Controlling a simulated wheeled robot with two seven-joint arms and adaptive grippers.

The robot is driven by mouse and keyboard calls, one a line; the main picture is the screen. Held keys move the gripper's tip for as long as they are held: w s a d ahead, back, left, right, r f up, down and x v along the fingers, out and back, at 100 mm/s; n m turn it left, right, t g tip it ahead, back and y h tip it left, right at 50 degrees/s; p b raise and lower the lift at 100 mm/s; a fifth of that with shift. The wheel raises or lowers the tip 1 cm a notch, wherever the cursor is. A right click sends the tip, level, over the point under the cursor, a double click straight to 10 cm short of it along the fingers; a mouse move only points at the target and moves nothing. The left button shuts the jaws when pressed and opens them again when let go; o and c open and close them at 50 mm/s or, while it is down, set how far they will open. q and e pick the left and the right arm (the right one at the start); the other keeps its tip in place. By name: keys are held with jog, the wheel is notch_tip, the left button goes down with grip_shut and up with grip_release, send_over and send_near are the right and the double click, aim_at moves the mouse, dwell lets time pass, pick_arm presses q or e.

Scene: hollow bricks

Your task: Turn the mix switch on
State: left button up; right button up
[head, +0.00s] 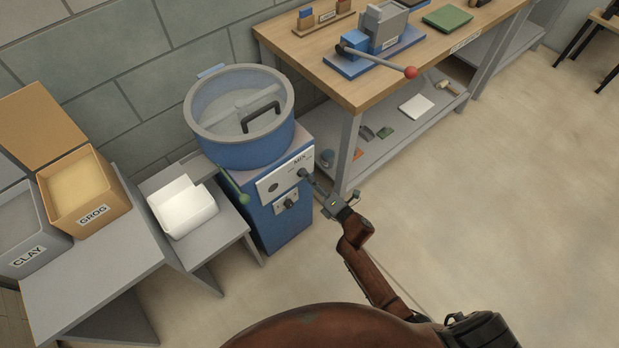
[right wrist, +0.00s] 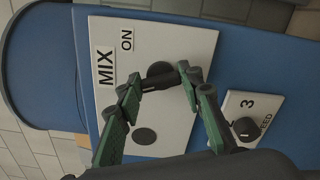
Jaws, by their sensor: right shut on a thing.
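The mixer (head: 270,215) is a blue cabinet with a round blue drum on top. Its white MIX panel (head: 285,175) carries the mix switch, a dark knob (right wrist: 160,69) beside the word ON in the right wrist view. My right gripper (head: 307,177) reaches the panel from the right in the head view. Its green-padded fingers (right wrist: 172,80) are closed on the switch, whose outer part is partly hidden by the fingertips. The switch's exact angle is hard to tell. A dark round spot (right wrist: 145,136) sits lower on the panel. My left gripper is not in view.
A speed plate with a knob (right wrist: 245,128) is close beside the fingers. A workbench (head: 345,92) with a red-ended lever (head: 411,72) stands at the right. The grog bin (head: 80,190), clay bin (head: 30,235) and a white container (head: 183,207) are at the left. Floor at right is clear.

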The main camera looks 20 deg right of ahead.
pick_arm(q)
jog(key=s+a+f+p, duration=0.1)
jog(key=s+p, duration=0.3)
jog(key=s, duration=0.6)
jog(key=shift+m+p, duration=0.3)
pick_arm(e)
jog(key=m, duration=1.1)
jog(key=shift+f, duration=0.2)
jog(key=shift+f+m, duration=0.1)
jog(key=shift+m, duration=0.2)
jog(key=o, duration=1.2)
jog(key=shift+c, duration=0.2)
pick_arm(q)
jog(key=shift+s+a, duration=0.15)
pick_arm(e)
jog(key=shift+s, duration=0.1)
jog(key=v, duration=1.1)
jog(key=shift+s+d, duration=0.15)
jog(key=shift+s, duration=0.25)
